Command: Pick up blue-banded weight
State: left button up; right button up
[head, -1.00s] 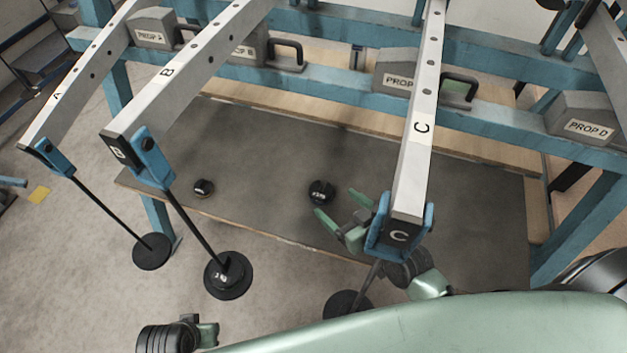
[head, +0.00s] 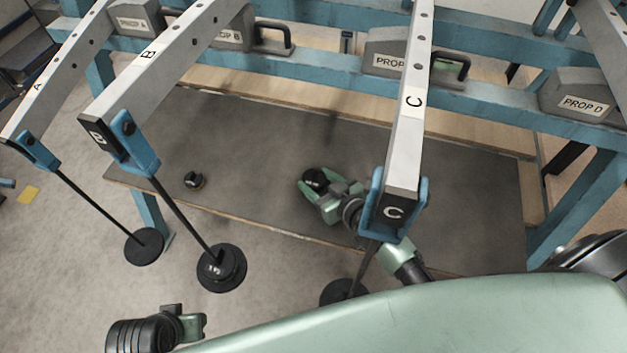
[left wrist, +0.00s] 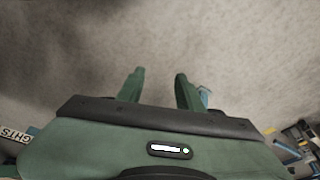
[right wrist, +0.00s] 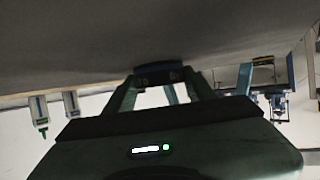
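A small black weight (head: 315,178) sits on the dark board, between the fingers of my right gripper (head: 314,182). In the right wrist view the weight (right wrist: 160,74) shows as a dark shape between the spread fingertips; I cannot tell whether they touch it. A second small black weight (head: 194,180) stands on the board farther left. My left gripper (head: 203,326) is low at the front left, away from the weights. In the left wrist view its fingers (left wrist: 160,74) are apart with nothing between them.
Beam C (head: 404,150) hangs over my right forearm, close to it. Beams A (head: 65,70) and B (head: 150,70) reach out at the left, with rods carrying black discs (head: 220,268) below. The board (head: 250,140) is clear between the two weights.

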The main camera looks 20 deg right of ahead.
aim_at(317, 182)
jog(key=shift+r, duration=0.1)
jog(key=shift+c, duration=1.4)
